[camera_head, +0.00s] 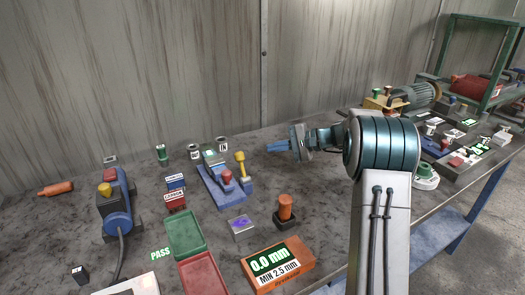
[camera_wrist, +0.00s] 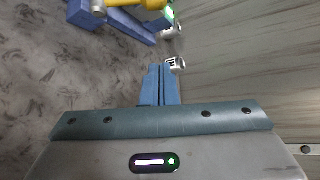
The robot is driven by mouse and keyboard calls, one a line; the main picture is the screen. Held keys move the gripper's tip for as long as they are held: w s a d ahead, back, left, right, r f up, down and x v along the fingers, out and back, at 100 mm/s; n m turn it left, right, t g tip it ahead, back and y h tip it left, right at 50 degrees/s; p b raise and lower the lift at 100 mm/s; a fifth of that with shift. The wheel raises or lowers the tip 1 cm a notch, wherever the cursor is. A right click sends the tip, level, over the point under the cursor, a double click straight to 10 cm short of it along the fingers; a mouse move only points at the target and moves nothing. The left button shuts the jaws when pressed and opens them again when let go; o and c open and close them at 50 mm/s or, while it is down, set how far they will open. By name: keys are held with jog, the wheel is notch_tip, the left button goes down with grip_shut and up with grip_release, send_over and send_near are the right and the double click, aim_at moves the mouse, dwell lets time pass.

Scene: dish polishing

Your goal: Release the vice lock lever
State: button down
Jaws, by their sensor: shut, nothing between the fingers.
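The vice (camera_head: 212,182) is a blue fixture standing on the grey bench, with a red knob and a green display. Its lever (camera_head: 240,160) has a yellow grip and stands nearly upright at the vice's right side. My gripper (camera_head: 270,147) is to the right of the lever, apart from it, with blue fingers pointing left. In the wrist view my gripper (camera_wrist: 160,70) is shut and empty. The yellow lever (camera_wrist: 122,3) and blue vice (camera_wrist: 130,25) show at the top edge, partly cut off.
An orange-topped post (camera_head: 286,208) and an orange gauge box (camera_head: 276,267) stand in front. Green (camera_head: 175,234) and red (camera_head: 210,273) trays lie to the left. A blue machine (camera_head: 115,208) stands farther left. A corrugated wall (camera_head: 150,70) rises behind the bench.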

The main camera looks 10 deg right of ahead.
aim_at(242, 166)
jog(key=p+x, duration=0.1)
jog(key=x, duration=0.7)
jog(key=shift+w+a+f, duration=0.1)
jog(key=shift+a+f, duration=0.05)
jog(key=shift+a, duration=0.45)
jog(key=shift+s+a+r+p, duration=0.1)
jog(key=shift+s+r, duration=0.15)
jog(key=shift+s, duration=0.35)
jog(key=shift+s+d+r+p, duration=0.15)
jog(key=shift+s+r, duration=0.15)
jog(key=shift+s, duration=0.25)
jog(key=shift+s+a+r+p, duration=0.15)
jog(key=shift+s+r, duration=0.1)
jog(key=shift+s, duration=0.35)
jog(key=shift+f+b, duration=0.15)
jog(key=shift+b, duration=0.6)
jog(key=shift+s+b, duration=0.1)
jog(key=shift+b, duration=0.2)
